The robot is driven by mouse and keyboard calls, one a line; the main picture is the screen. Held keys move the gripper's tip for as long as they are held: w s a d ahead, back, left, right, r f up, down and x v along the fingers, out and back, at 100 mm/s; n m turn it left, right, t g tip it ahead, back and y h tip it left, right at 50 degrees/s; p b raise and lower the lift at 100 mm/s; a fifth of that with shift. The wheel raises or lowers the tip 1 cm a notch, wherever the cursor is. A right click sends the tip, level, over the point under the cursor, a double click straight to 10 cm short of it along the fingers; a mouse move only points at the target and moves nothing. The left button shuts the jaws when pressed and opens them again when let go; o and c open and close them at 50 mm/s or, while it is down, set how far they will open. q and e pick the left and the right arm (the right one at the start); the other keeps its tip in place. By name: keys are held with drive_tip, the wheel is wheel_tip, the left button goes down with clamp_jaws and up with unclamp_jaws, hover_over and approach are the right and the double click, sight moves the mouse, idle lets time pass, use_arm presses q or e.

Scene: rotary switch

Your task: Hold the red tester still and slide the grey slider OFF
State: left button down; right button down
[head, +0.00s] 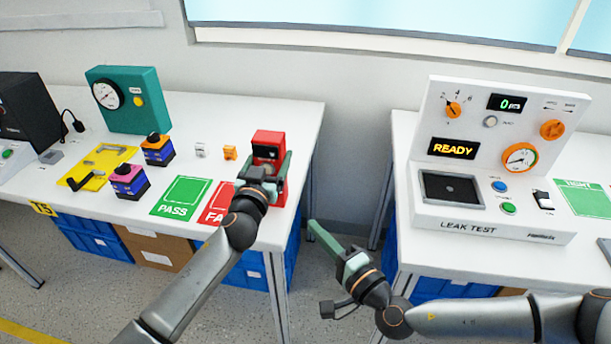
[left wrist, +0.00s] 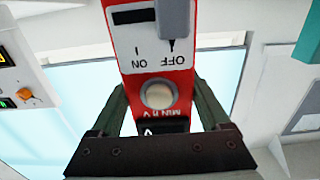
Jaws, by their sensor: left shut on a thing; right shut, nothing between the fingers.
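The red tester (head: 268,140) stands upright at the right end of the left table. My left gripper (head: 262,176) is shut on its sides; in the left wrist view its fingers (left wrist: 160,110) flank the red body (left wrist: 130,80). That view shows the tester's face upside down. The grey slider (left wrist: 174,18) sits at the side of the slot marked OFF, with the dark empty slot (left wrist: 133,17) on the ON side. A round silver button (left wrist: 158,95) shows between the fingers. My right gripper (head: 325,240) is shut and empty, in front of the gap between the tables, apart from the tester.
The green PASS mat (head: 180,197) and a partly hidden red mat (head: 214,217) lie left of the tester. Small white (head: 200,150) and orange (head: 230,153) blocks sit behind them. The LEAK TEST console (head: 493,222) stands on the right table. Between the tables is open floor.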

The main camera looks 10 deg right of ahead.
use_arm(q)
drive_tip(key=shift+a, duration=0.1)
unclamp_jaws()
drive_tip(key=v, duration=1.2)
